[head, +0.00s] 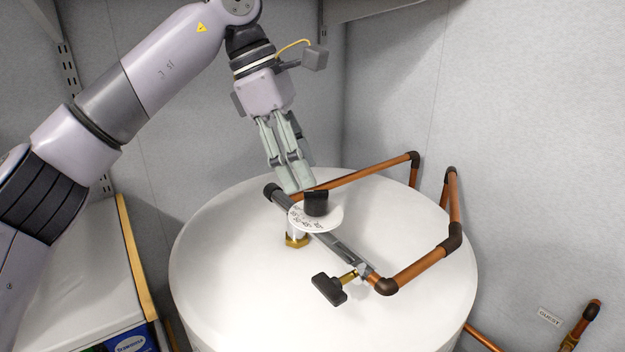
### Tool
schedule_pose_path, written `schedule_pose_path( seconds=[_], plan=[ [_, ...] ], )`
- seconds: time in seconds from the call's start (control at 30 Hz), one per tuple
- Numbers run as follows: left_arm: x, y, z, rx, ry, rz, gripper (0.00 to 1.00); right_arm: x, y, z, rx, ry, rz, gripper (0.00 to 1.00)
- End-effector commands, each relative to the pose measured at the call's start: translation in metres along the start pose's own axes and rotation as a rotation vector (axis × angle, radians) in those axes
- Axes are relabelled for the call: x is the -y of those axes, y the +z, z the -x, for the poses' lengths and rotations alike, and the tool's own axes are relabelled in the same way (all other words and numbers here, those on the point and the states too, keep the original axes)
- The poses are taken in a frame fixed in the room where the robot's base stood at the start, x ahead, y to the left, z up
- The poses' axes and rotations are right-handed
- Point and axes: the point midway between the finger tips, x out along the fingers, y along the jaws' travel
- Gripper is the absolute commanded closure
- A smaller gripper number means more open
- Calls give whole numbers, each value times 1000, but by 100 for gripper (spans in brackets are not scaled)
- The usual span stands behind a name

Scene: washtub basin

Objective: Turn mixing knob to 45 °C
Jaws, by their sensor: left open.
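I cannot tell whether a finger touches the knob. My right gripper does not show.
Copper pipes (365,174) with dark elbows run behind and right of the valve. A black-handled tap (330,289) sticks out in front of it. A shelf with a wooden edge (138,265) stands left of the tank. Grey walls close off the back and right.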

Motion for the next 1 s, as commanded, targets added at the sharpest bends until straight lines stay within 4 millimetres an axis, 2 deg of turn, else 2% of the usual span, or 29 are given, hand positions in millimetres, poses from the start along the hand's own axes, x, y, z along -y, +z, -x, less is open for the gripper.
schedule_pose_path(
  seconds=[0.13,0.33,0.67,1.0],
  plan=[
    [0,0,-27,0,-4,1,49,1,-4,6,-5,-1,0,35],
    [0,0,-46,0,-1,0,49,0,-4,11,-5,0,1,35],
    [0,0,-50,1,0,0,49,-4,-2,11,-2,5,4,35],
    [0,0,-50,1,0,0,70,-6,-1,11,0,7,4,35]
  ],
)
